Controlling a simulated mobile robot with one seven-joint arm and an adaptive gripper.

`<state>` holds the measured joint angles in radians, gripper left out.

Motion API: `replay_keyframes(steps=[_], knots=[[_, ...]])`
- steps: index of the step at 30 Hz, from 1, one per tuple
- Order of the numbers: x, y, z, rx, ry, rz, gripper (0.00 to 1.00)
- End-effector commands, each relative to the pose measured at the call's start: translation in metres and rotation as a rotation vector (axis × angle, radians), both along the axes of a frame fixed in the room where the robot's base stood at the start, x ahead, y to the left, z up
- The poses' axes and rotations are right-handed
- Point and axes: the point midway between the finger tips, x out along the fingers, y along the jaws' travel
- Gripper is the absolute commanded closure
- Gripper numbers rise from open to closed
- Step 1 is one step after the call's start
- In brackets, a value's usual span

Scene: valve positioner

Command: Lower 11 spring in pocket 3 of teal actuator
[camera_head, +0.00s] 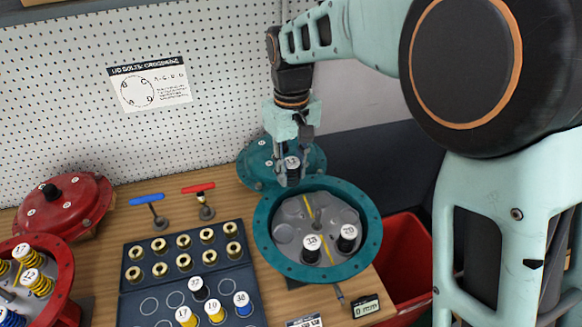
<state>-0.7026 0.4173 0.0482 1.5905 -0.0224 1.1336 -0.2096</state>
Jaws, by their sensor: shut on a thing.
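The open teal actuator (262,232) stands on the wooden bench, with round pockets in its grey floor around a central stem. Two white-capped dark springs stand in it: one marked 13 (312,250) near the front and one that seems marked 20 (347,240) at the right. Pockets at the left and back look empty; a yellow stripe crosses the floor. My gripper (291,178) is shut on a white-capped dark spring (292,163), whose number I cannot read surely. It holds this spring above the actuator's back rim, in front of the teal cover.
The teal cover (255,170) lies behind the actuator. A dark tray (190,285) at the left holds brass pieces and several capped springs. Blue (147,199) and red (199,188) T-handles stand behind it. A red actuator (62,262) is far left; a red bin (405,262) is right.

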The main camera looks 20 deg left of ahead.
Motion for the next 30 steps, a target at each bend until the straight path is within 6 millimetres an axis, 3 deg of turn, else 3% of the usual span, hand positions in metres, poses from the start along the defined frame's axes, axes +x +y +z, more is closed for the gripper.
replay_keyframes(steps=[25, 30], knots=[[0.0, 0.0, -0.062, 0.0, 0.0, 0.001, 1.0], [0.0, 0.0, -0.061, 0.0, 0.0, 0.0, 1.0]])
